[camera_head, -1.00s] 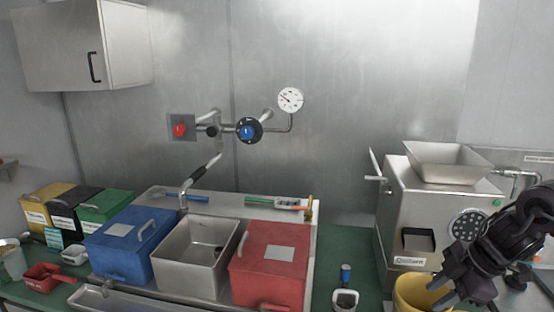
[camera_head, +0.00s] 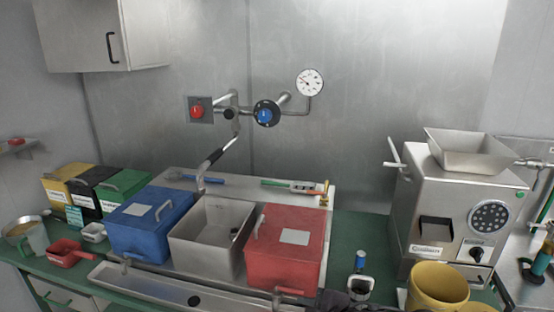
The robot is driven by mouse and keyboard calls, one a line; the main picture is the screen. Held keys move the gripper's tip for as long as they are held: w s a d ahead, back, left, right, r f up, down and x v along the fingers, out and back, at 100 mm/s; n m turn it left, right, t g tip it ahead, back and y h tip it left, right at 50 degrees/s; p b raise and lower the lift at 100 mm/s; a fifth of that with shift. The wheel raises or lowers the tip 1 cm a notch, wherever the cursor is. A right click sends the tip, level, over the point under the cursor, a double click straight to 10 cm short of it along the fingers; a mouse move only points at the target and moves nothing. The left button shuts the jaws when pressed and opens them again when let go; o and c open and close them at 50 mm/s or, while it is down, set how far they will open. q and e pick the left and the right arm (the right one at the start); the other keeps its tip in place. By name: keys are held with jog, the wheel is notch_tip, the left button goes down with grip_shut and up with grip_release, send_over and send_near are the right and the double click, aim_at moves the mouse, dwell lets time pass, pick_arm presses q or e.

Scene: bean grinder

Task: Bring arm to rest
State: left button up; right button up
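A sliver of my dark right arm or gripper (camera_head: 346,300) shows at the bottom edge of the head view, left of the yellow bucket. Its fingers cannot be made out, so I cannot tell whether it is open or shut. It is apart from the yellow bucket (camera_head: 437,287), which stands in front of the grinder (camera_head: 462,215). My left gripper is not in view.
A blue box (camera_head: 150,222), an open steel sink bin (camera_head: 212,236) and a red box (camera_head: 285,246) sit in a row. A brush-like tool with a blue top (camera_head: 360,263) stands on the green counter (camera_head: 352,232). A wall pipe with a gauge (camera_head: 309,82) is behind.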

jog(key=s+d+f+m+g+h, duration=0.2)
jog(key=s+d+f+m+h, duration=0.15)
jog(key=s+d+m, duration=0.55)
jog(key=s+d+f+m+g+h, duration=0.35)
jog(key=s+d+m, duration=0.2)
jog(key=s, duration=0.45)
notch_tip(320, 180, down, 30)
jog(key=s, duration=0.2)
jog(key=s+d+f+g, duration=0.2)
jog(key=s+d+f, duration=0.1)
jog(key=s+f, duration=1.6)
jog(key=shift+s+y, duration=0.3)
jog(key=shift+s, duration=0.2)
